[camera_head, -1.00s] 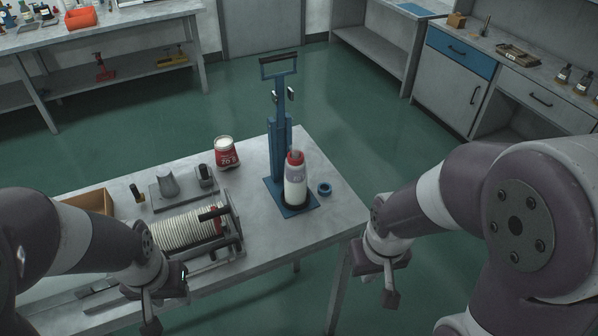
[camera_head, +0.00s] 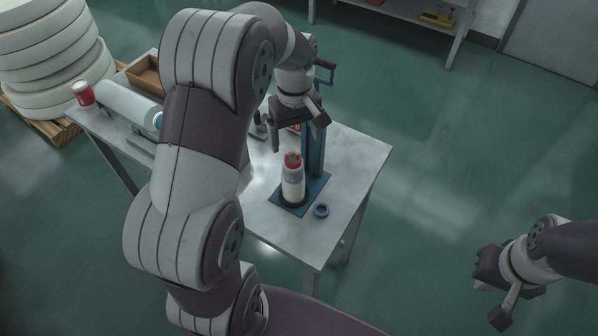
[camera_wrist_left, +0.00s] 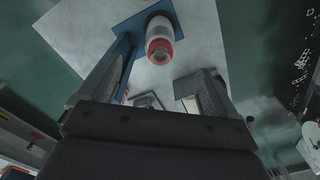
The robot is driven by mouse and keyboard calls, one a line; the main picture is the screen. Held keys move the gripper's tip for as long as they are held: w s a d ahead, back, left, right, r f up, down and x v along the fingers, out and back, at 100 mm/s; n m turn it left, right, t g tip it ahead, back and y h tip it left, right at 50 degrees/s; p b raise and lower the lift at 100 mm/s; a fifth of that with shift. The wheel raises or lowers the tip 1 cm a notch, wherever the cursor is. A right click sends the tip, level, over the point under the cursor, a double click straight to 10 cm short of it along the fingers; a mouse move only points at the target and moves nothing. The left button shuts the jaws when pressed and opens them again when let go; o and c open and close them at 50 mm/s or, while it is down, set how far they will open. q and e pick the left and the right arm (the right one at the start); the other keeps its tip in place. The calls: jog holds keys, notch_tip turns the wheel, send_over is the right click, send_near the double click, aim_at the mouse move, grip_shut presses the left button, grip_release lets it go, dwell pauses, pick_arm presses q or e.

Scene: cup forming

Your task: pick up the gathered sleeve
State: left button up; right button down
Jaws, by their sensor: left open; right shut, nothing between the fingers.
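A white cylinder with a red top (camera_head: 293,185) stands upright on the blue base (camera_head: 322,186) of a press; it also shows in the left wrist view (camera_wrist_left: 160,40). The ribbed white stack that may be the gathered sleeve cannot be seen now in the head view; my left arm covers part of the table. My left gripper (camera_head: 298,135) is open and points down above the table, beside the blue column. Its fingers (camera_wrist_left: 158,85) frame grey parts and a small pale piece, too little to identify. My right gripper (camera_head: 490,298) is shut and empty, off the table to the right.
A white roll (camera_head: 128,104), a red can (camera_head: 83,93) and a brown box (camera_head: 146,73) are at the table's far left. Large white rings (camera_head: 48,60) are piled on a pallet.

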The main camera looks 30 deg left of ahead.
aim_at(293, 163)
pick_arm(q)
jog(key=f+p, duration=0.1)
jog(key=f, duration=0.2)
jog(key=f+p, duration=0.2)
jog(key=f, duration=0.1)
jog(key=f+p, duration=0.1)
jog(key=f, duration=0.3)
jog(key=shift+w+a+f+p, duration=0.1)
jog(key=shift+a+p, duration=0.2)
jog(key=shift+a, duration=0.1)
jog(key=shift+f, duration=0.35)
jog(key=shift+w+a+f, duration=0.1)
jog(key=shift+w, duration=0.05)
jog(key=c, duration=1.5)
